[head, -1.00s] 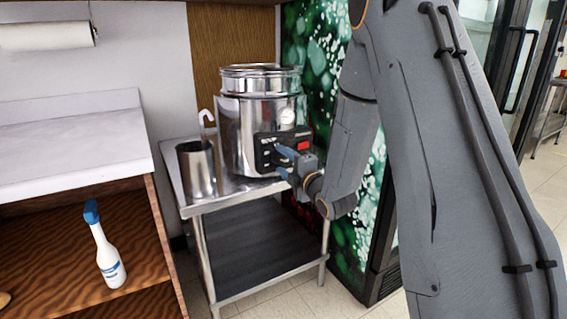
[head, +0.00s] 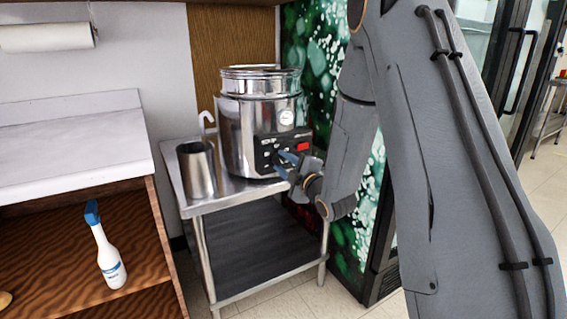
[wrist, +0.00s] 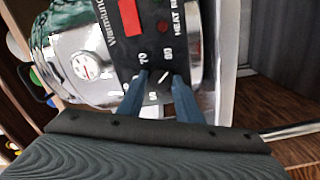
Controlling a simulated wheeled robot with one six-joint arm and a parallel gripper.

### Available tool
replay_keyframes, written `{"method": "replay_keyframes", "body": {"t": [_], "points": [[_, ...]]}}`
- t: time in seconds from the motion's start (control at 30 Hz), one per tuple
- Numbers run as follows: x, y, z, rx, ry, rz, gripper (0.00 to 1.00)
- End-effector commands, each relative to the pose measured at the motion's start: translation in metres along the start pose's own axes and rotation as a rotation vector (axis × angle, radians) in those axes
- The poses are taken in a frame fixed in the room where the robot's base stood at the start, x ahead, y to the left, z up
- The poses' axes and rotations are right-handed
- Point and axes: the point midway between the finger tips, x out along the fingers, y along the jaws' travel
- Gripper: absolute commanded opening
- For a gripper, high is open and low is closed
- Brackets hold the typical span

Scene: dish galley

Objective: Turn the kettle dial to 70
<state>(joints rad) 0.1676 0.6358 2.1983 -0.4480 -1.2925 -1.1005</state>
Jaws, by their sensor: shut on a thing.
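The kettle (head: 240,130) is a tall shiny steel pot with a black control panel (head: 265,148) on its front. In the wrist view the panel (wrist: 190,20) carries number marks, with 70 at upper left of the dial and what looks like 80 at upper right. The small black dial (wrist: 160,82) has a white pointer line, slanting up and right, nearer the right-hand number than 70. My gripper (head: 283,162) has blue fingers; in the wrist view its fingertips (wrist: 158,84) stand either side of the dial, shut on it. The fingers partly hide the lower marks.
The kettle stands on a steel table (head: 235,196) beside a steel canister (head: 197,170) with a ladle handle. A red display (head: 303,146) is on the panel. A spray bottle (head: 107,255) stands in the wooden shelf unit at left. A green patterned panel rises behind.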

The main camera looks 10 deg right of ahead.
Motion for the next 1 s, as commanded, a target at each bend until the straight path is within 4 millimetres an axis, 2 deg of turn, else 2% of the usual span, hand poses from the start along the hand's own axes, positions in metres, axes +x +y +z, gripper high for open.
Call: {"method": "replay_keyframes", "body": {"t": [1.0], "points": [[-0.0007, 0.0007, -0.0003, 0.967, -0.001, 0.000, 0.09]]}}
